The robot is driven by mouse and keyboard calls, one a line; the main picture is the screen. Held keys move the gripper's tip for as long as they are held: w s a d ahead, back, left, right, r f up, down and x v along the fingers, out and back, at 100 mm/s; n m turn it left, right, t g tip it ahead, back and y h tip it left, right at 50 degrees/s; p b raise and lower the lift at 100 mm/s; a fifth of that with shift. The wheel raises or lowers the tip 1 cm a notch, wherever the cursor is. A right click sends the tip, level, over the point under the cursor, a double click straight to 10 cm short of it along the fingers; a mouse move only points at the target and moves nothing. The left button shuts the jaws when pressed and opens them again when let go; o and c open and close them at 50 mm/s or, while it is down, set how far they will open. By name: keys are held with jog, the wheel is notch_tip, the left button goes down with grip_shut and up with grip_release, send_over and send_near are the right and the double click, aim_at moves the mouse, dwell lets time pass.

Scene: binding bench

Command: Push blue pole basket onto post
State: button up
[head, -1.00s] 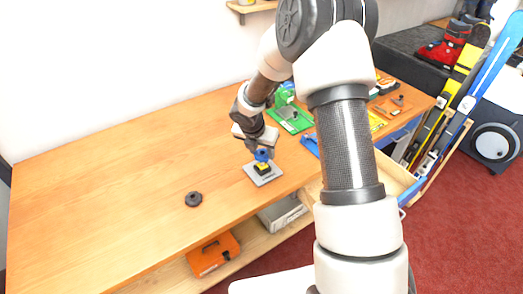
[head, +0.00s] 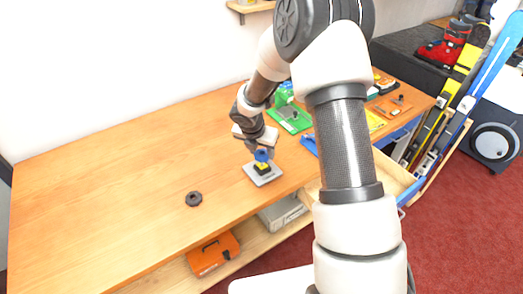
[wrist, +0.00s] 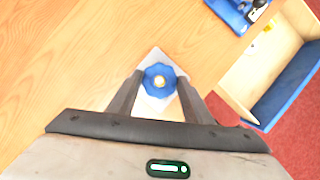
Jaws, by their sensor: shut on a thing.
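The blue pole basket (wrist: 159,80) is a scalloped blue disc between my gripper's two fingers in the wrist view. A pale spot, which looks like the top of the post (wrist: 159,82), shows at its centre. In the head view the blue basket (head: 262,155) sits over a yellow and black block (head: 262,168) on a grey plate (head: 270,178). My gripper (wrist: 158,76) is shut on the basket from above. How far down the post the basket sits is hidden from both cameras.
A black basket-like disc (head: 194,199) lies on the wooden bench (head: 110,170) to the left. An open drawer (wrist: 252,72) juts out at right. A green board (head: 292,120) and blue tool (head: 309,144) lie behind. The bench's left side is clear.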

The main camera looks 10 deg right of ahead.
jog(key=shift+f+b, duration=1.65)
jog(key=shift+f, duration=0.6)
dwell(0.7)
jog(key=o, duration=1.4)
notch_tip(320, 180, up, 8)
jog(key=p, duration=0.7)
jog(key=shift+f, duration=0.15)
jog(key=shift+r+p, duration=0.35)
jog(key=shift+r, duration=1.55)
jog(key=shift+r, duration=0.1)
